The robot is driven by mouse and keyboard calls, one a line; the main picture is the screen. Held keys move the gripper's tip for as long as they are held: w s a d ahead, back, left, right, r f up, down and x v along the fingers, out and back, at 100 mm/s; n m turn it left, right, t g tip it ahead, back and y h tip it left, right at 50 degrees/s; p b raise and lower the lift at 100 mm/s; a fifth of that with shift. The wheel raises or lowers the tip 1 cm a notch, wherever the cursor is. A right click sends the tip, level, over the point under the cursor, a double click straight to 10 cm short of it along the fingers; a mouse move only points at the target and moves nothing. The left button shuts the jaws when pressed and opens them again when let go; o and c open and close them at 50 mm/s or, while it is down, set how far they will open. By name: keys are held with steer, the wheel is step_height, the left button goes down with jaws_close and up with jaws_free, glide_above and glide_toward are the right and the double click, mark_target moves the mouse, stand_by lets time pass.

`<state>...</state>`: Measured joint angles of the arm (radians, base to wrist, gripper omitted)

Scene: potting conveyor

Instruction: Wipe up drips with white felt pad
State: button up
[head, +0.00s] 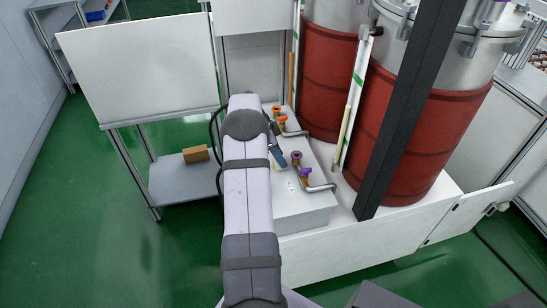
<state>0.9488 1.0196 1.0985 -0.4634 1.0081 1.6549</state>
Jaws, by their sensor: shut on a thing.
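My gripper (279,158) is partly seen beside the end of my arm, low over the white box top (312,206). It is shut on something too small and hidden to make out. I cannot pick out a white felt pad against the white surface. Small dark marks (291,185) show on the box top in front of the gripper; I cannot tell whether they are drips or fittings. Bent metal spouts with orange (277,111) and purple (297,156) fittings stand close to the gripper. My arm hides the left part of the box top.
Two large drums with red jackets (415,130) stand behind and right of the box. A dark upright post (405,110) stands in front of them. A white panel (140,70) and a grey shelf (180,182) with a brown box (196,154) are at left. Green floor is clear at lower left.

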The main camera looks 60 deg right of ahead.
steer(key=shift+s+d, duration=0.1)
steer(key=shift+s+f+b, duration=0.1)
steer(key=shift+f+b, duration=0.15)
steer(key=shift+b, duration=0.15)
steer(key=shift+a, duration=0.25)
steer(key=shift+w+a+b, duration=0.45)
steer(key=shift+w+a, duration=0.95)
steer(key=shift+a, duration=0.05)
steer(key=shift+d+r, duration=0.1)
steer(key=shift+r, duration=0.1)
steer(key=shift+s+d, duration=0.1)
steer(key=shift+s+d+r, duration=0.15)
steer(key=shift+s+d, duration=1.15)
steer(key=shift+d, duration=0.1)
